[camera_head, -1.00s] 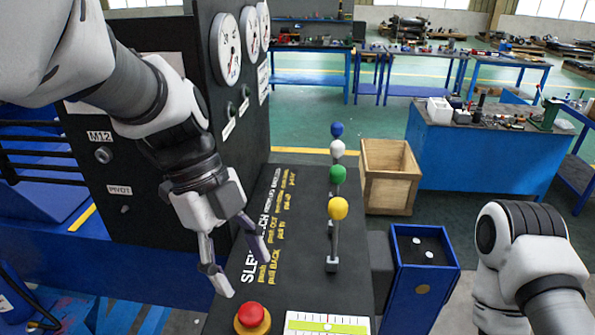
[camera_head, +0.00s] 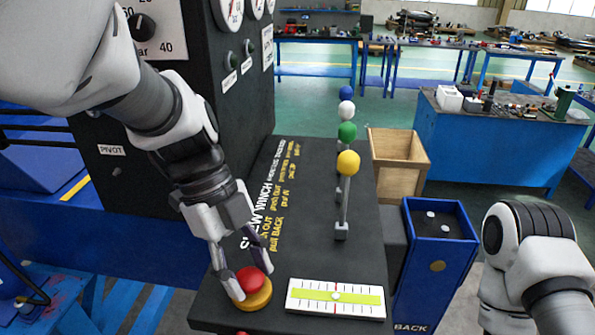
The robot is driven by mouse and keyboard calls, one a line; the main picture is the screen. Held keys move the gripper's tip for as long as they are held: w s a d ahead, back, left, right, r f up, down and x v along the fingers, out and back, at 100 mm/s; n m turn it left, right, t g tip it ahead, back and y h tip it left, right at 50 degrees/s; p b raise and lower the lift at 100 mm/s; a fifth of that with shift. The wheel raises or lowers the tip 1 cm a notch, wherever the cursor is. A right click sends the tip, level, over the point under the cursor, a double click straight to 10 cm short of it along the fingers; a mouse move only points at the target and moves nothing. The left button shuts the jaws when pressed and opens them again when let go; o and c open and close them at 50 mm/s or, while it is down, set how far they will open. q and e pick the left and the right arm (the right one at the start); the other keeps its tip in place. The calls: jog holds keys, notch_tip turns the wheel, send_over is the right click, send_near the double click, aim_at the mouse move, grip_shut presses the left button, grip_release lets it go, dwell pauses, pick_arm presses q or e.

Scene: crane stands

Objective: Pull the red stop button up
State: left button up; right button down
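The red stop button (camera_head: 250,280) sits on a yellow round base (camera_head: 258,301) at the front left corner of the dark console (camera_head: 300,245). My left gripper (camera_head: 254,284) reaches down from the upper left, with one finger at the button's left side and the other behind its right side. The fingers are apart and the button's top lies between their tips. I cannot tell whether they touch it. My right arm shows at the lower right edge, but its gripper is out of the frame.
A white and green level gauge (camera_head: 336,297) lies right of the button. Levers with yellow (camera_head: 348,163), green (camera_head: 347,132), white and blue knobs stand behind it. A blue box (camera_head: 440,262) stands to the right. A black panel with dials (camera_head: 228,12) rises at the left.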

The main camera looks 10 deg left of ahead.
aim_at(246, 273)
pick_arm(q)
jog(key=shift+s, duration=0.1)
jog(key=c, duration=0.3)
jog(key=shift+r, duration=0.15)
jog(key=shift+r+p, duration=0.4)
jog(key=shift+r, duration=0.15)
jog(key=o, duration=1)
notch_tip(246, 273, up, 7)
jog(key=p, duration=0.5)
